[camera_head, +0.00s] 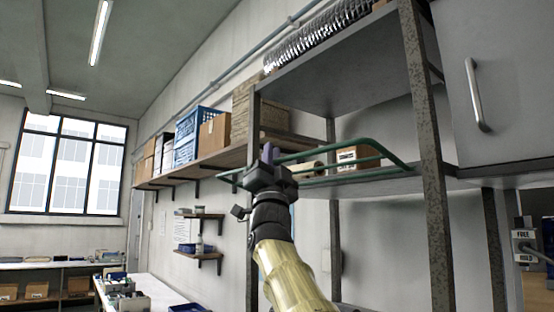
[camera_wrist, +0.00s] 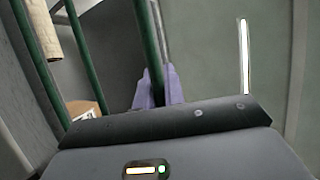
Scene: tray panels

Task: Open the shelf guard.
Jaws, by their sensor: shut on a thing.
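The shelf guard (camera_head: 391,157) is a green tubular frame at the front of the metal rack's middle shelf in the head view. It lies tilted, almost flat, and juts out from the rack. My gripper (camera_head: 267,153) is at the guard's left part. In the wrist view the purple fingers of my gripper (camera_wrist: 158,88) are shut on one green bar of the shelf guard (camera_wrist: 145,40). My gripper hides part of the guard's left end in the head view.
A cardboard box (camera_head: 358,154) and a pale roll (camera_head: 305,168) sit on the shelf behind the guard. A dark rack post (camera_head: 430,150) stands at right, beside a grey cabinet door (camera_head: 500,90). A wall shelf (camera_head: 215,158) with boxes and a blue crate is at left.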

